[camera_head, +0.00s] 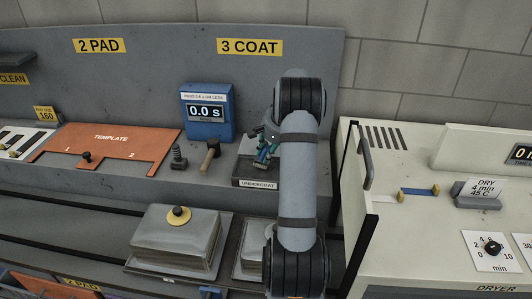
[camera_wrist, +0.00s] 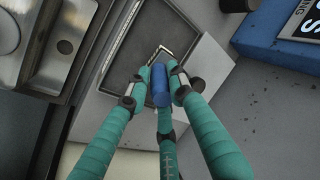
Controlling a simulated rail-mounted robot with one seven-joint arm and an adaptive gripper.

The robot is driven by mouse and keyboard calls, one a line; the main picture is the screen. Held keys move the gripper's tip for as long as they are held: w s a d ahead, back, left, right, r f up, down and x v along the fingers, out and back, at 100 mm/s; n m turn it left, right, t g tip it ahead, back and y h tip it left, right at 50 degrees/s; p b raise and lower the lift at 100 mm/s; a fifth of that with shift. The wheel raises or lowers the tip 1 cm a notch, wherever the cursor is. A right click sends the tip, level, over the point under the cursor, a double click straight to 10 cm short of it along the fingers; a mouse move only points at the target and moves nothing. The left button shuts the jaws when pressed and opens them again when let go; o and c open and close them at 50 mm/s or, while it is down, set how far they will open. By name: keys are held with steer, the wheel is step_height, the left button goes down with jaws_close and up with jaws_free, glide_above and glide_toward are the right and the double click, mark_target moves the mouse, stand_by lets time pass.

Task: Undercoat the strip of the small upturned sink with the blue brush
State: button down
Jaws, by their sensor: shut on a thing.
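My gripper (camera_wrist: 158,85), with teal fingers, is shut on the blue brush (camera_wrist: 161,92). It is over the dark undercoat tray (camera_wrist: 142,38); whether the brush touches the tray is unclear. In the head view my gripper (camera_head: 266,148) is at the tray, above the "UNDERCOAT" label (camera_head: 258,184), and partly hidden by my arm. The small upturned sink (camera_head: 249,262) is grey metal, in front of the tray, with its right side hidden by my arm. Part of it shows at upper left in the wrist view (camera_wrist: 65,46). I cannot make out its strip clearly.
A larger upturned sink (camera_head: 178,246) with a yellow-rimmed disc stands left of the small one. A wooden-handled tool (camera_head: 210,154) and an orange template (camera_head: 110,145) are left. A cream dryer (camera_head: 430,215) is right.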

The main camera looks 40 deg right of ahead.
steer(key=shift+f+b, duration=0.55)
steer(key=shift+b, duration=0.15)
stand_by(1.8)
steer(key=shift+r+p, duration=2.65)
steer(key=shift+r, duration=0.9)
